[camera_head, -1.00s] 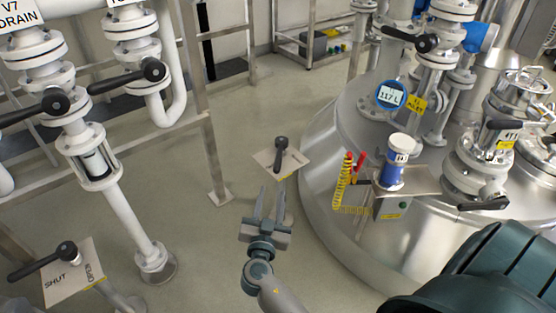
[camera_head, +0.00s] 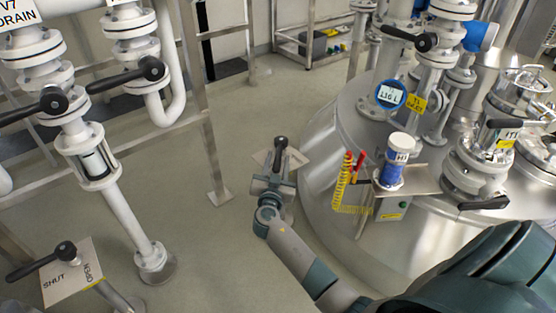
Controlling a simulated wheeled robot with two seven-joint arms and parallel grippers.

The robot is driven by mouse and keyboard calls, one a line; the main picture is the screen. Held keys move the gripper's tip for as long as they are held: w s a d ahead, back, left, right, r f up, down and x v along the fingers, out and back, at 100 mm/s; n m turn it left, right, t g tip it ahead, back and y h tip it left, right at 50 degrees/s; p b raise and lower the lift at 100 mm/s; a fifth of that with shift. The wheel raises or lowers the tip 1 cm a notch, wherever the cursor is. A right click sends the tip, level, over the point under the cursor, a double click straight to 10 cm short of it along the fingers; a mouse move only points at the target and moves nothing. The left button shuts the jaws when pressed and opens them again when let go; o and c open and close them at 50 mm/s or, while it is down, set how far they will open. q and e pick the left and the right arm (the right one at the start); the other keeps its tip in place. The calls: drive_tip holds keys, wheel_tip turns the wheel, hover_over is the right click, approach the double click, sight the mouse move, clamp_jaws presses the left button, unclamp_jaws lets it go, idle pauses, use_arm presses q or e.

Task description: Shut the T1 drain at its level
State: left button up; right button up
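The black lever (camera_head: 281,145) stands on a pale plate (camera_head: 300,158) low beside the big steel tank (camera_head: 322,150); I take it for the T1 drain handle. My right gripper (camera_head: 280,166) is at this lever, its fingers pointing away from me. The fingers look apart, one on each side of the lever's lower part; whether they touch it is unclear. The gripper covers much of the plate, so its markings cannot be read. The round blue level gauge (camera_head: 391,95) on the tank appears to read 116 L. My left gripper is not in view.
Another black lever (camera_head: 42,262) on a SHUT/OPEN plate (camera_head: 82,283) is at lower left. White pipes with valves (camera_head: 95,165) stand at left. Floor between is clear.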

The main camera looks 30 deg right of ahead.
drive_tip(key=shift+w+d, duration=0.3)
drive_tip(key=shift+w, duration=0.1)
clamp_jaws()
